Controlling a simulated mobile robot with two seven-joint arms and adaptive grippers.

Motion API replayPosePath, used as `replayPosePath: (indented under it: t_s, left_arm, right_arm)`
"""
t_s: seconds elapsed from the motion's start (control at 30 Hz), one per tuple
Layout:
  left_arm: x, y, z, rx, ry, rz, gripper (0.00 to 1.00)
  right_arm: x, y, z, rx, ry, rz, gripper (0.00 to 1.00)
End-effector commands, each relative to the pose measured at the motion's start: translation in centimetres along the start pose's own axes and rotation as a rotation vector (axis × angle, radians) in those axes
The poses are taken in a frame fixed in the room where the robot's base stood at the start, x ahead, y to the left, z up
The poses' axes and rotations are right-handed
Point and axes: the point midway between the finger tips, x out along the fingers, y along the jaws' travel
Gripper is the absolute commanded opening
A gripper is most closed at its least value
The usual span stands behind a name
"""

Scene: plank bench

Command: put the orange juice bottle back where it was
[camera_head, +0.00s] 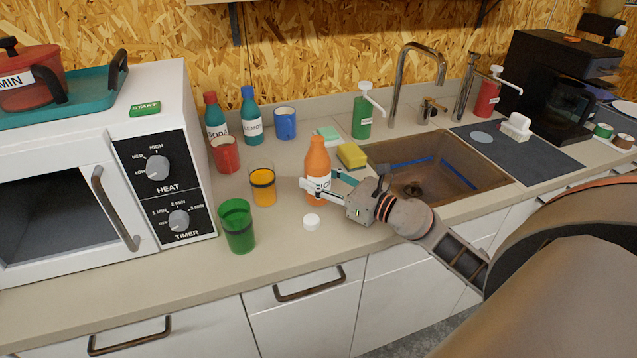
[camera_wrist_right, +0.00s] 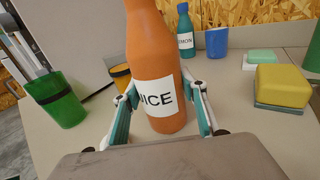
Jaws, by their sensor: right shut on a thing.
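The orange juice bottle (camera_head: 318,158) is upright over the counter, its white label reading "JUICE" partly covered by my fingers. It fills the middle of the right wrist view (camera_wrist_right: 152,50), where its top is cut off. My right gripper (camera_head: 322,187) is shut around the label part, one finger on each side. The bottle's base looks at or very near the counter top; I cannot tell if it touches. The bottle's mouth shows no white cap. A small white cap (camera_head: 311,222) lies on the counter in front of it. My left gripper is not in view.
Soda (camera_head: 215,118) and lemon (camera_head: 251,118) bottles and a blue mug (camera_head: 285,123) stand behind. A yellow sponge (camera_head: 352,155) and sink (camera_head: 455,178) are right.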

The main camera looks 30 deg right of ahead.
Motion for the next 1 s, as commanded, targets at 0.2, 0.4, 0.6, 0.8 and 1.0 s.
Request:
replayPosePath:
  t_s: [0.2, 0.4, 0.6, 0.8, 1.0]
  left_arm:
    - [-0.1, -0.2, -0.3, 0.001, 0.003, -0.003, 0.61]
    - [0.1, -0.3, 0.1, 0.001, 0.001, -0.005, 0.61]
    - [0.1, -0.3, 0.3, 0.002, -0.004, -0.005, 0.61]
    - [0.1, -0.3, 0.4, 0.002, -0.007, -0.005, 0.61]
    - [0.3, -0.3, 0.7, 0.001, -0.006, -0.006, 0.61]
  right_arm:
    - [0.0, 0.0, 0.3, -0.001, -0.003, 0.000, 0.07]
    - [0.0, 0.0, -0.2, -0.001, -0.001, 0.000, 0.52]
    - [0.0, 0.0, -0.1, -0.001, -0.001, 0.000, 0.59]
    - [0.0, 0.0, 0.0, -0.001, -0.001, 0.000, 0.59]
    - [-1.5, 0.0, -0.1, -0.002, 0.002, -0.001, 0.59]
